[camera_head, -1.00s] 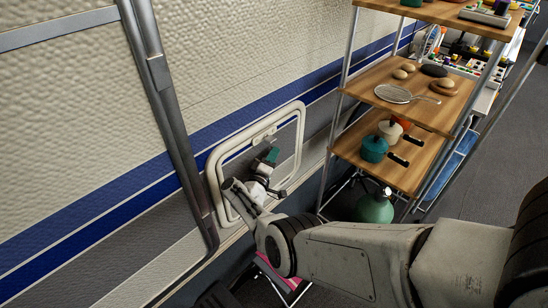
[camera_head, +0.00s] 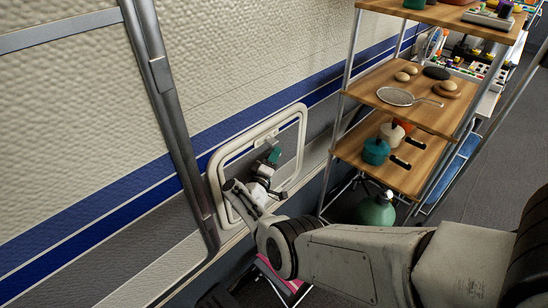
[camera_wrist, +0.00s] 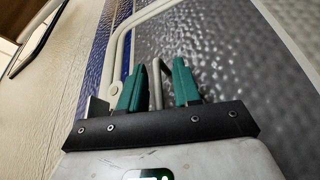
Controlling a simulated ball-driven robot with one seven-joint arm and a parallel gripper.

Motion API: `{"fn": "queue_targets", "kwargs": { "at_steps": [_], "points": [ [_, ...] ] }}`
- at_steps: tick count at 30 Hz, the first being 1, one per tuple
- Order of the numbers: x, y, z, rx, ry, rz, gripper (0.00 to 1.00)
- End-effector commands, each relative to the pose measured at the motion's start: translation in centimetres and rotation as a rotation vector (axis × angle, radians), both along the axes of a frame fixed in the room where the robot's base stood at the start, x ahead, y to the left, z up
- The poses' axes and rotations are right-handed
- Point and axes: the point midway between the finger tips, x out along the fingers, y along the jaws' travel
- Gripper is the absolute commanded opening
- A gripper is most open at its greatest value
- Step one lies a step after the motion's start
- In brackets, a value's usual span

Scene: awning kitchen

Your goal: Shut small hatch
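The small hatch (camera_head: 291,137) is a grey panel with a rounded white frame, low in the caravan wall. It looks flush or nearly flush with the wall; I cannot tell if it is fully shut. My gripper (camera_head: 274,154) is in front of the hatch, its teal fingers near the panel's upper middle. In the wrist view my gripper (camera_wrist: 159,66) has its two fingers apart, with a pale bar showing between them. The hatch's textured panel (camera_wrist: 225,60) and white rim fill the area behind. Whether the fingers touch the hatch is unclear. My arm hides its lower part.
A metal shelf rack (camera_head: 345,85) with wooden shelves stands close to the right of the hatch. A grey vertical bar (camera_head: 165,100) runs on the wall to the left.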

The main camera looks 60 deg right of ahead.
Motion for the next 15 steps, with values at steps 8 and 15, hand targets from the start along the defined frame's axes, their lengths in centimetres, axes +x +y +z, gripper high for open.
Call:
{"fn": "queue_targets", "kwargs": {
  "at_steps": [8, 15],
  "points": [
    [0.0, 0.1, 0.0, 0.000, 0.001, 0.000, 0.34],
    [-0.3, 2.2, -0.1, 0.000, 0.002, 0.002, 0.34]
  ]
}}
